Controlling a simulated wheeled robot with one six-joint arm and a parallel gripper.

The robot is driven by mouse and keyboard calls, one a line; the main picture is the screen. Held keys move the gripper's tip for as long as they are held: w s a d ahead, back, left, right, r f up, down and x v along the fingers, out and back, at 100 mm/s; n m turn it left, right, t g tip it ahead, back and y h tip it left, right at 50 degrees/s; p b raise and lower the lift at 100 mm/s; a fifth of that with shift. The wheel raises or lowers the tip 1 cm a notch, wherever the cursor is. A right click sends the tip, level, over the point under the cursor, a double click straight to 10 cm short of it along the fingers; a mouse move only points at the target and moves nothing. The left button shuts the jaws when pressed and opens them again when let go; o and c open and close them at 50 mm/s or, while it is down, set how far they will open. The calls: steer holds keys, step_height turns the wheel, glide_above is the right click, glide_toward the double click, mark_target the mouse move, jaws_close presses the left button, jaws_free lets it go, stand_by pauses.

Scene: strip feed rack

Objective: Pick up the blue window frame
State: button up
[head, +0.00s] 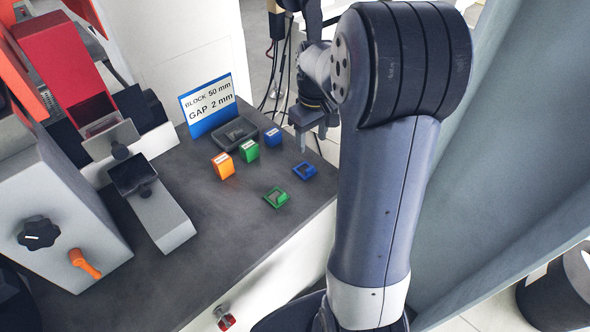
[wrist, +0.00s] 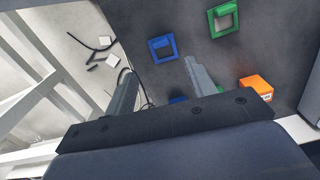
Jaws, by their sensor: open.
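The blue window frame (head: 307,177) lies flat on the dark bench top near its right edge. It also shows in the wrist view (wrist: 152,51), upper middle, with a raised tab inside its square outline. My gripper (head: 312,138) is open and empty, beyond the frame and above the bench's far right edge in the head view. In the wrist view the fingers (wrist: 159,67) point towards the frame. The frame appears just past the fingertips, between their lines, and apart from both.
A green window frame (head: 276,197) lies close by. Orange (head: 223,166), green (head: 249,151) and blue (head: 273,137) blocks stand behind the frames. A dark tray (head: 235,134) and a sign (head: 208,105) are farther back. Feed chutes (head: 165,215) fill the left.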

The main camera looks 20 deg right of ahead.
mark_target(309, 165)
step_height(309, 165, down, 5)
steer(key=shift+s+a+r, duration=0.1)
steer(key=shift+a+r, duration=0.05)
steer(key=shift+w+f, duration=0.15)
steer(key=shift+f, duration=1.4)
steer(key=shift+w+f, duration=0.15)
steer(key=shift+f, duration=1.35)
steer(key=c, duration=1.1)
